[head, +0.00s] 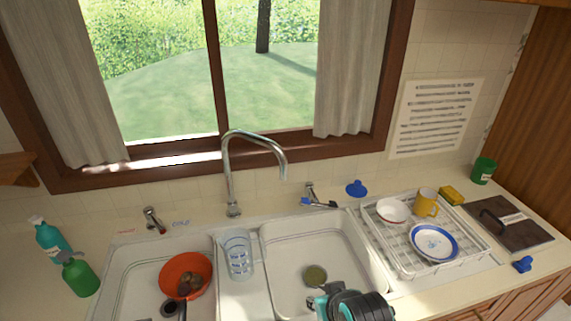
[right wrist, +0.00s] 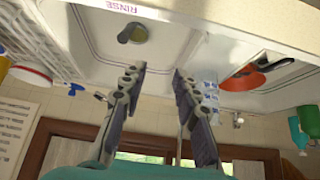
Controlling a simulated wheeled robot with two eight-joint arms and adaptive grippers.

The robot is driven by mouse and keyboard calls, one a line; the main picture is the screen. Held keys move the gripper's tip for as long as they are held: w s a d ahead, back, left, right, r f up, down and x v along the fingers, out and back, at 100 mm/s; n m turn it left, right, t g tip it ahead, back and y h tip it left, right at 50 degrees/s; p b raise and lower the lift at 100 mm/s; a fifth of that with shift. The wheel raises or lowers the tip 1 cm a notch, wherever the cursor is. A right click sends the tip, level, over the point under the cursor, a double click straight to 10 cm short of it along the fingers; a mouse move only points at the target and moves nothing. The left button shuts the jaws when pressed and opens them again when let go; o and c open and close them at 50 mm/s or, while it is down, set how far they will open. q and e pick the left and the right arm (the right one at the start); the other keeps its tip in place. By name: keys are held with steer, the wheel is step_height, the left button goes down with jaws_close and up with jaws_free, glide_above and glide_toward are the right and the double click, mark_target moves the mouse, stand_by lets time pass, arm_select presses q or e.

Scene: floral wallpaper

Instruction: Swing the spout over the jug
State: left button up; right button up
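The chrome spout (head: 254,137) rises behind the sink and arches to the right; its tip hangs over the right basin. The clear measuring jug (head: 237,255) with blue markings stands on the divider between the basins, left of the spout tip. My right gripper (head: 324,300) is low over the front of the right basin, apart from spout and jug. The right wrist view shows its fingers (right wrist: 158,73) spread with nothing between them; the jug (right wrist: 209,88) shows beyond the right-hand finger. That view is upside down. My left gripper is not in view.
An orange bowl (head: 186,274) sits in the left basin (head: 128,277). Tap handles (head: 153,220) and (head: 311,190) flank the spout. A dish rack (head: 399,257) with dishes and a yellow mug stands right. Green bottles (head: 80,277) stand left. The space above the right basin (head: 300,240) is free.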

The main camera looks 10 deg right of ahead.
steer(key=shift+w+a+r, duration=0.15)
steer(key=shift+w+r, duration=0.15)
jaws_close()
steer(key=w+a+r+m+t+y+p, duration=0.15)
steer(key=w+r+m+y+p, duration=0.55)
steer(key=w, duration=0.7)
steer(key=w+d+r+m+t+y+p, duration=0.2)
steer(key=w+d+r+m+t+y, duration=0.15)
steer(key=w+d+r+t, duration=0.45)
steer(key=w+a+r+g+b, duration=0.1)
steer(key=w+a, duration=0.4)
steer(key=w, duration=0.3)
steer(key=shift+m+g, duration=0.35)
